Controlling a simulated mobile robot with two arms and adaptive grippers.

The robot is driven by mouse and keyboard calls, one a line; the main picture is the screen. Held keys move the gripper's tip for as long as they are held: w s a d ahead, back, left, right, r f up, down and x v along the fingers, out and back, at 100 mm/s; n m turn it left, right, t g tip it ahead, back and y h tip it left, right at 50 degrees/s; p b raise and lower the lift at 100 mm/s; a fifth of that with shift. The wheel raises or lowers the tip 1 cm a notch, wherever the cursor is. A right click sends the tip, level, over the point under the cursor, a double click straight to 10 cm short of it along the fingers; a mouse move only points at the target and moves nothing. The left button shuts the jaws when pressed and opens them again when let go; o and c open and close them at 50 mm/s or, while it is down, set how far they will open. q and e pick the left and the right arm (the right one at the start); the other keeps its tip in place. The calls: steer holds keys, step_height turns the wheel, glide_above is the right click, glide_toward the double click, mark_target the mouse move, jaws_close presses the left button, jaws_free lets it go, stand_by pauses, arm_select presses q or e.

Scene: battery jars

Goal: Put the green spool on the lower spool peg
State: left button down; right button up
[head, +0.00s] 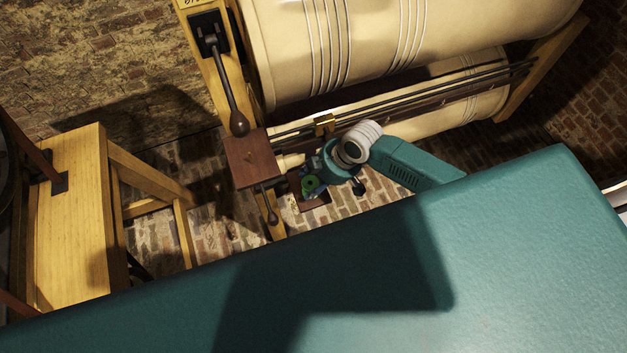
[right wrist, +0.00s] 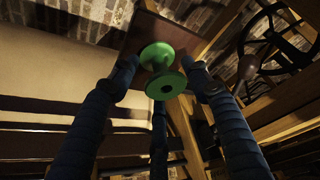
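The green spool (head: 311,186) is small and low beside the wooden frame in the head view. It also shows in the right wrist view (right wrist: 165,84), with one flange facing the camera and a brown board (right wrist: 152,36) behind it. My right gripper (right wrist: 160,66) has its dark fingers spread around the spool, with a narrow gap at the left fingertip; firm contact does not show. In the head view the right gripper (head: 322,172) is right at the spool. I cannot make out the lower spool peg. My left gripper is not in view.
A brown wooden block (head: 252,158) and a dark lever (head: 232,100) are on the frame left of my arm. A large cream drum (head: 370,45) and rails lie behind. A wooden bench (head: 70,220) stands at the left. Brick floor shows between them.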

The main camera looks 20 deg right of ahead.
steer(key=shift+o, duration=1)
steer(key=v, duration=1.2)
